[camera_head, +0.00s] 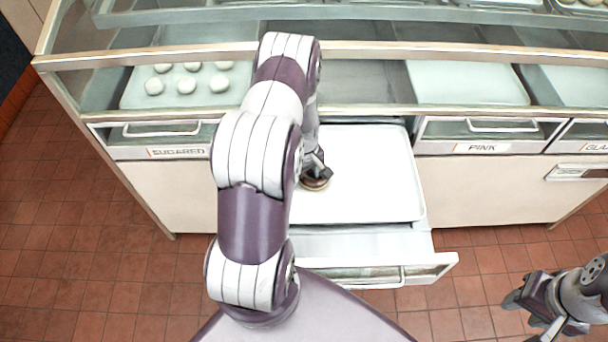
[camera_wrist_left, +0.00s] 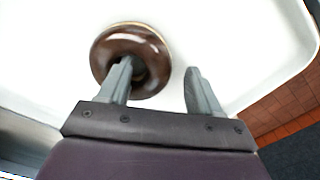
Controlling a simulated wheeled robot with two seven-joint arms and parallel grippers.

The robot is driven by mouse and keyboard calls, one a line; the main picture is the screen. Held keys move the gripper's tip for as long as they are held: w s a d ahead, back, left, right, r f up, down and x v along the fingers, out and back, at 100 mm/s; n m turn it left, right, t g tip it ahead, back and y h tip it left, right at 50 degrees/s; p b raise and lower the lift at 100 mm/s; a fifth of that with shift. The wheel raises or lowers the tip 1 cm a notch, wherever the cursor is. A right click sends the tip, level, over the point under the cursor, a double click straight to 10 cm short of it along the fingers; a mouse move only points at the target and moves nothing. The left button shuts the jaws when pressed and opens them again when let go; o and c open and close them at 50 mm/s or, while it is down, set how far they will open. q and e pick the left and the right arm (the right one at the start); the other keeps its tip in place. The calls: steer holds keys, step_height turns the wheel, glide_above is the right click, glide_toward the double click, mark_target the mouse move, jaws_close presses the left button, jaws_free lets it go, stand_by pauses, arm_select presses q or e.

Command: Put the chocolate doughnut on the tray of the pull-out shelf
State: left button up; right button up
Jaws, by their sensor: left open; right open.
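The chocolate doughnut (camera_head: 315,186) lies on the white tray (camera_head: 375,175) of the pulled-out shelf, near its left side. In the left wrist view the glossy brown ring (camera_wrist_left: 108,47) rests flat on the tray (camera_wrist_left: 225,40). My left gripper (camera_head: 320,172) is open just over the doughnut. In the left wrist view one finger of this gripper (camera_wrist_left: 157,70) overlaps the doughnut's hole, and the other is outside the ring, over bare tray. I cannot tell whether the finger touches it. My right gripper (camera_head: 522,320) is open and empty at the lower right, over the floor.
The "SUGARED" drawer (camera_head: 165,138) on the left and the "PINK" drawer (camera_head: 487,132) on the right are closed. A tray with several pale doughnuts (camera_head: 187,86) is behind glass at left. The pulled-out shelf's front handle (camera_head: 365,280) juts over the tiled floor. Most of the tray is clear.

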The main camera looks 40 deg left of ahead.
mark_target(305, 177)
arm_select(q)
step_height(305, 177, up, 12)
steer(key=b, duration=0.1)
steer(key=s+d+r+m, duration=0.4)
steer(key=d+m, duration=0.2)
steer(key=d, duration=0.3)
steer(key=s+d+r+m+t, duration=0.1)
steer(key=s+d+r+m, duration=0.3)
steer(key=d+m, duration=0.3)
steer(key=shift+s+d+r, duration=0.4)
steer(key=shift+d+r, duration=0.25)
steer(key=shift+d, duration=0.2)
